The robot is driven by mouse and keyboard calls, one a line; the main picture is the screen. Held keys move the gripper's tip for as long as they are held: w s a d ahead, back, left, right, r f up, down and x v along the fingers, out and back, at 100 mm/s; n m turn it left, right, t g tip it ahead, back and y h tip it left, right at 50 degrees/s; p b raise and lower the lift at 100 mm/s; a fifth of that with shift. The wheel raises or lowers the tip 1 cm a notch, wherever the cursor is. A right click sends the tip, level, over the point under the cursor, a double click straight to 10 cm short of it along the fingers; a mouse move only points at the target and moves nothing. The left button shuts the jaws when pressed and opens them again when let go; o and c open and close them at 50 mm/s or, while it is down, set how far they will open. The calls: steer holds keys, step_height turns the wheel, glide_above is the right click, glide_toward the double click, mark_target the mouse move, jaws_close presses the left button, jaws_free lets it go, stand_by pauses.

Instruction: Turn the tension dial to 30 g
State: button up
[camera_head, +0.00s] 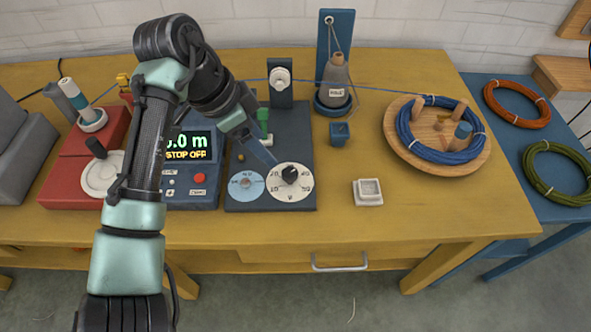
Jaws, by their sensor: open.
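The tension dial is a white round plate (291,194) with a black knob (289,174) on a dark panel (297,140). I can read 20 at its left, 40 at its right, and 10 and 50 lower down. The top of the scale is hard to make out, and I cannot tell exactly where the knob points. My gripper (270,162) is open, just up and left of the knob. Its fingers look close to the knob, but I cannot tell if they touch.
A smaller light-blue dial (245,186) is left of the white one. A control box (201,170) with a red button and lit display is further left, partly behind my arm. A wooden wheel with blue yarn (437,135) and a small white block (368,192) stand right.

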mark_target(289, 173)
steer(key=b+x, duration=0.1)
steer(key=x, duration=1)
steer(key=shift+w+d+f, duration=0.15)
steer(key=shift+d+f, duration=0.1)
steer(key=shift+f, duration=0.1)
jaws_close()
